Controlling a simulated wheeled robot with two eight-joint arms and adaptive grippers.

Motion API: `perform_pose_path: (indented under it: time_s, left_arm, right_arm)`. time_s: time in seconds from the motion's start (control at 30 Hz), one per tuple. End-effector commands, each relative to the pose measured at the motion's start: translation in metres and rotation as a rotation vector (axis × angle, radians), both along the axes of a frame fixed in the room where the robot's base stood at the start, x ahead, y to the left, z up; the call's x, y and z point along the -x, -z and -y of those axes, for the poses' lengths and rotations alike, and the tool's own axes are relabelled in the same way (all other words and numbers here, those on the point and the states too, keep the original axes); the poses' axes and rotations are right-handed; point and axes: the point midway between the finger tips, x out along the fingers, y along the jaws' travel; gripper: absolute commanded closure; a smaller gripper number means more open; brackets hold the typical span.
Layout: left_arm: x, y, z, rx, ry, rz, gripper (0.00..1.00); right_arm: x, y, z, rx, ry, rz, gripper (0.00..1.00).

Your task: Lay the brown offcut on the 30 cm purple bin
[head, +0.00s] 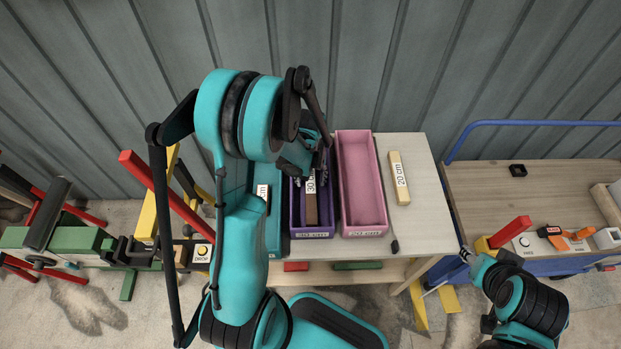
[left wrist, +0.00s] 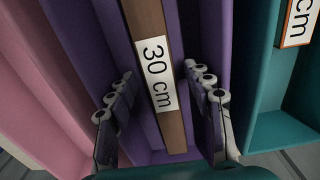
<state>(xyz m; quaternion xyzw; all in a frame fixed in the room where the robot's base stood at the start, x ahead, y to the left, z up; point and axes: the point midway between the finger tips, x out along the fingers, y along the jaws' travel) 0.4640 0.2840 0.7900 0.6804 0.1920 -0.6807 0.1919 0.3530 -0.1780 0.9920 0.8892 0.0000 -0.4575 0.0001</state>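The brown offcut (head: 312,207), labelled 30 cm, lies lengthwise within the purple bin (head: 325,226). In the left wrist view the offcut (left wrist: 155,70) runs between the purple walls, its label facing up. My left gripper (head: 316,160) is over the bin's far part and hides some of the offcut. In the left wrist view its two fingers (left wrist: 163,112) stand apart on either side of the offcut, with gaps between them and the wood. My right arm is at the lower right; its gripper (head: 468,257) is small there, and its fingers are unclear.
The pink 20 cm bin (head: 378,215) stands right of the purple bin, and a teal bin (head: 272,238) stands left of it, with a labelled piece (head: 263,192). A 20 cm offcut (head: 399,178) lies on the pale table (head: 425,215).

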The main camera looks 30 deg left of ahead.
Motion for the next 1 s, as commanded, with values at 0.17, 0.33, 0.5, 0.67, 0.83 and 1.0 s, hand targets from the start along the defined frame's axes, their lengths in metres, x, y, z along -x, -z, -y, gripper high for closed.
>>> perform_pose_path:
  time_s: [0.17, 0.33, 0.5, 0.67, 0.83, 1.0]
  left_arm:
    - [0.0, 0.0, 0.0, 0.0, 0.0, 0.0, 0.49]
    - [0.0, -0.01, 0.0, 0.0, 0.0, 0.0, 0.49]
    - [0.001, -0.044, 0.0, 0.0, 0.0, 0.0, 0.49]
    - [0.0, -0.081, 0.0, 0.0, 0.0, 0.0, 0.49]
    - [0.0, -0.11, 0.0, 0.0, 0.0, 0.0, 0.49]
    - [0.001, -0.124, 0.001, -0.001, 0.004, 0.004, 0.49]
  right_arm:
    - [0.0, 0.0, 0.0, 0.0, 0.0, 0.0, 0.6]
    - [0.0, -0.007, 0.0, 0.0, 0.0, 0.0, 0.6]
    - [0.0, -0.021, 0.0, 0.0, 0.0, 0.0, 0.6]
    - [0.0, -0.035, 0.0, 0.0, 0.0, 0.0, 0.6]
    - [0.0, -0.044, 0.0, 0.0, 0.0, 0.0, 0.6]
    - [0.0, -0.047, 0.0, 0.0, 0.0, 0.0, 0.6]
